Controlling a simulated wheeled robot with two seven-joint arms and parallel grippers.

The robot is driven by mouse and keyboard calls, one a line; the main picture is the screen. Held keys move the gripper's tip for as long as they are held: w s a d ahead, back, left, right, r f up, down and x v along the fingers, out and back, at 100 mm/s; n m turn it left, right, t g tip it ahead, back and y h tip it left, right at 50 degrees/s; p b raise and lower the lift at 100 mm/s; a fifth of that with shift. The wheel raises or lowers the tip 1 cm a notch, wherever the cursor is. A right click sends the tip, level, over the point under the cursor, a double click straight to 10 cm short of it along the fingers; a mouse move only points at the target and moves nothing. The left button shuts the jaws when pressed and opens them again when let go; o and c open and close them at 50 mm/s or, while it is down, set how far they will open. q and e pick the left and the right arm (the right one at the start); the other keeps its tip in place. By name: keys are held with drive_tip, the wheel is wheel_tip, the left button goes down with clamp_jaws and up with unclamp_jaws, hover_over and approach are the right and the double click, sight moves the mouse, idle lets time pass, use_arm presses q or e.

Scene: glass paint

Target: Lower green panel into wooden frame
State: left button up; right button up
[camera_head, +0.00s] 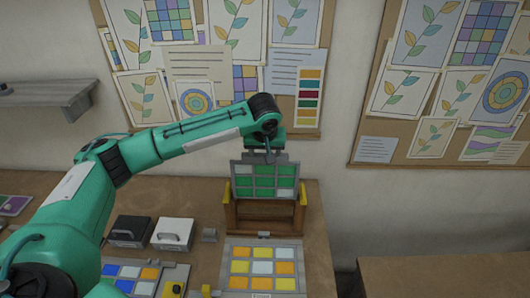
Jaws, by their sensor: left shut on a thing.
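A green panel (265,181), a grey-edged grid of mostly green cells with a few pale ones, hangs upright in the head view. My left gripper (268,157) is shut on its top edge, coming down from above. The wooden frame (264,226) stands on the table under it, with a yellow post at each side. The panel's lower part shows between the posts, above the frame's dark lower board. I cannot tell whether the panel's side edges touch the posts. My right gripper is not in view.
A panel of yellow, orange and pale blue cells (238,267) lies in front of the frame. A black box (130,231) and a white box (173,234) stand to the left, with another coloured panel (144,273) in front. A pinboard wall rises behind.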

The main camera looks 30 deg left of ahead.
sight(265, 189)
use_arm(q)
drive_tip(key=shift+f+b, duration=2.05)
drive_tip(key=shift+f, duration=5.8)
drive_tip(key=o, duration=1)
drive_tip(key=shift+o, duration=1.1)
drive_tip(key=shift+r, duration=0.1)
